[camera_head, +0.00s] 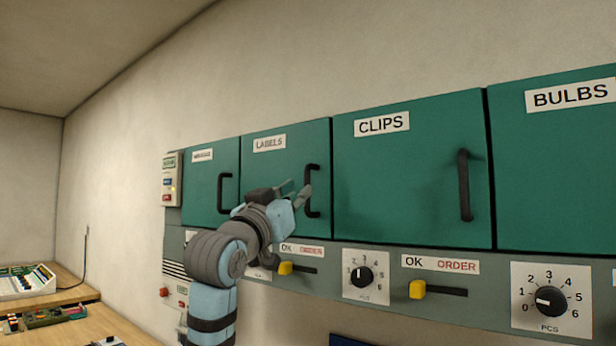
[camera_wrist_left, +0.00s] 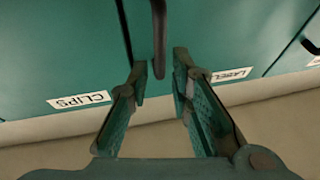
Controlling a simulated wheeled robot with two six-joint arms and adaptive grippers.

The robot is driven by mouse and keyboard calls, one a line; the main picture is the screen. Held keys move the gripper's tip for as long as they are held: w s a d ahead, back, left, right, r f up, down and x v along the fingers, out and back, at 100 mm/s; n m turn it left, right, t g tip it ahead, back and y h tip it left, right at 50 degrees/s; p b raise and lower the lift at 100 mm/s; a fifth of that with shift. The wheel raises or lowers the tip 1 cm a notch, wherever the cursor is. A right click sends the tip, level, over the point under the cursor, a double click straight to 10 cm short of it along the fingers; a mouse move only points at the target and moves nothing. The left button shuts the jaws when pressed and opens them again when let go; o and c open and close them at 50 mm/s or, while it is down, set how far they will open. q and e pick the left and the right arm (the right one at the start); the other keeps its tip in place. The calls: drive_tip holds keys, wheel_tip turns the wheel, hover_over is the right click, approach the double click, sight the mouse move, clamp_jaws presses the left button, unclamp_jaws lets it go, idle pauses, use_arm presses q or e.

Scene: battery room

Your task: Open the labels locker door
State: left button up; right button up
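The labels locker door (camera_head: 268,178) is a green panel with a white LABELS sign (camera_head: 270,143), and it looks closed. Its black upright bar handle (camera_head: 313,190) is near the door's right edge. My left gripper (camera_head: 296,190) is at this handle, with its fingers apart. In the left wrist view, the handle (camera_wrist_left: 158,35) comes down between the two open fingertips of my left gripper (camera_wrist_left: 160,68). The fingers do not look closed on it; I cannot tell how deep it sits between them. My right gripper is not in view.
The clips door (camera_head: 420,185), with its own handle (camera_head: 464,185), is close on the right, and the bulbs door (camera_head: 560,170) is farther right. A grey panel with knobs (camera_head: 362,276) and yellow sliders (camera_head: 417,289) runs below. A wooden bench (camera_head: 80,325) is at lower left.

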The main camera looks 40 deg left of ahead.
sight(306, 183)
use_arm(q)
drive_tip(key=p+x, duration=0.1)
drive_tip(key=x, duration=0.1)
drive_tip(key=p+x, duration=0.1)
drive_tip(key=x, duration=0.2)
drive_tip(key=shift+w+a+r, duration=0.1)
drive_tip(key=shift+w+r, duration=0.1)
drive_tip(key=shift+r, duration=0.15)
drive_tip(key=shift+w+f, duration=0.1)
drive_tip(key=shift+w, duration=0.05)
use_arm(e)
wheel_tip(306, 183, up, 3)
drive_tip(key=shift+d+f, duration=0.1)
use_arm(q)
drive_tip(key=shift+c, duration=0.4)
clamp_jaws()
